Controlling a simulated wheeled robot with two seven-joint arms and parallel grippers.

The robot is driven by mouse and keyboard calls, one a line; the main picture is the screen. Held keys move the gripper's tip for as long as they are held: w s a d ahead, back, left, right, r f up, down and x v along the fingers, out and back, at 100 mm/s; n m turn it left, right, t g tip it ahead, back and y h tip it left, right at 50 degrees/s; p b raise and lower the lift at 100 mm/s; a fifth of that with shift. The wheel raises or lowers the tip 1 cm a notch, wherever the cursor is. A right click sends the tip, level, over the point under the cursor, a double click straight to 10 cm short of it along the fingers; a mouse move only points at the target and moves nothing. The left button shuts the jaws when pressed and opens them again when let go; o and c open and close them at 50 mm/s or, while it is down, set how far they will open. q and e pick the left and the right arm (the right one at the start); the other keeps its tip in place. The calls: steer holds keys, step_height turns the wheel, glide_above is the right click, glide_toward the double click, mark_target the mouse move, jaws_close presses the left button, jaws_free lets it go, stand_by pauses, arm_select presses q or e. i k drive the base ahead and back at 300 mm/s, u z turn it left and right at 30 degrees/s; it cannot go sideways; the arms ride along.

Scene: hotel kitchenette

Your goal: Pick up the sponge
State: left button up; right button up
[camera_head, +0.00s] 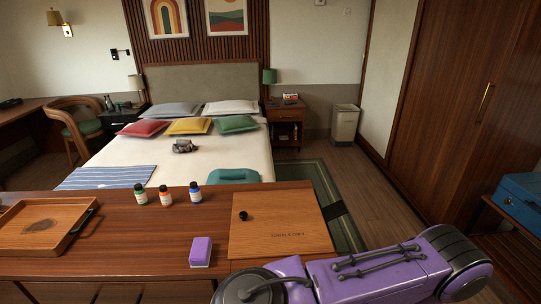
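The sponge (201,252) is a small purple block with a paler lower part. It rests on the wooden counter (140,262) near the front, left of the light wood panel. Its top and front side show, and nothing covers it. A purple arm of mine crosses the bottom right of the view, to the right of and below the sponge. Neither of my grippers shows in this view.
A wooden tray (87,214) with a dark stain lies at left. Green-label (140,196), orange-label (166,196) and blue-label (195,193) bottles stand behind the sponge. A light wood panel (290,210) bears a small black knob (243,216). Counter around the sponge's left is clear.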

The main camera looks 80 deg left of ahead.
mark_target(199, 256)
steer(key=z, duration=0.05)
steer(key=i, duration=0.7)
steer(key=u, duration=2.8)
